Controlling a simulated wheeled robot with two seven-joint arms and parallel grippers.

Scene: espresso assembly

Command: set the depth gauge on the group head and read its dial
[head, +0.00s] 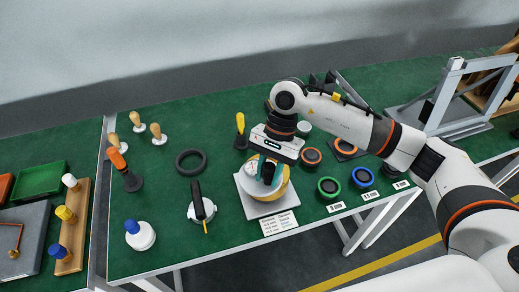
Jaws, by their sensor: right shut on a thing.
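The group head (285,193) is a round, brass-coloured part on a white square plate (249,208) near the middle of the table. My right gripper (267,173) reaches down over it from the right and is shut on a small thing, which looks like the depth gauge. The fingers and wrist hide most of that thing, and its dial cannot be read here. I cannot tell whether it touches the group head. My left gripper is not in view.
A white-rimmed tool with a black handle (197,203) and a black ring (191,162) lie left of the plate. Green (328,188) and blue (363,177) rings lie right, with size labels.

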